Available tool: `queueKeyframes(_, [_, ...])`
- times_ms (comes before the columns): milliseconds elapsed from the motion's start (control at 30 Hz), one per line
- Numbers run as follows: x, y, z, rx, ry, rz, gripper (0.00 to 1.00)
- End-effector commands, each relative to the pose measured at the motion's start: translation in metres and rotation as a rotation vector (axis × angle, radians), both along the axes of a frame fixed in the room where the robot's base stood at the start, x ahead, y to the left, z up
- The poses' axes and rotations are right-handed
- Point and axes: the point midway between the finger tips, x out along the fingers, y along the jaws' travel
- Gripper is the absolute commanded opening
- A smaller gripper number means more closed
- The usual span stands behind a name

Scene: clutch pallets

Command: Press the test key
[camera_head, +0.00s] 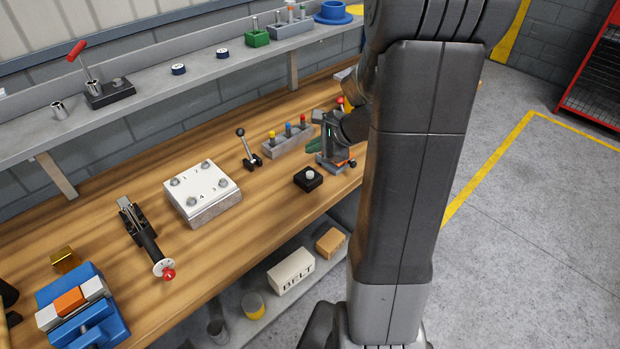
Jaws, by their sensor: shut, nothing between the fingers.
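A small black block with a pale round button on top (308,178) sits near the front edge of the wooden bench. It looks like the test key, but I can read no label on it. My gripper (318,146) is beyond it and slightly to the right, apart from it in the picture. The gripper is shut and holds nothing. My dark arm hides part of the wrist and the bench behind it. I cannot tell the gripper's exact height above the bench.
A grey fixture (333,166) stands close by the gripper. A peg rack (285,146), black-knobbed lever (247,150), white bolted plate (203,188), toggle clamp (146,240) and blue vise (82,315) occupy the bench. A shelf (150,95) runs above. Bench between block and plate is clear.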

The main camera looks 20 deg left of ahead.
Motion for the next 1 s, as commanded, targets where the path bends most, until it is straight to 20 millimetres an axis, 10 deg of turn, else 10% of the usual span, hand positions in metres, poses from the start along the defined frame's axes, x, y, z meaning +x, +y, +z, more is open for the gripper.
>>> queueKeyframes(333, [0.000,0.000,-0.051,-0.001,0.000,0.000,0.00])
queueKeyframes(1000, [0.000,0.000,-0.055,0.000,0.000,0.000,0.00])
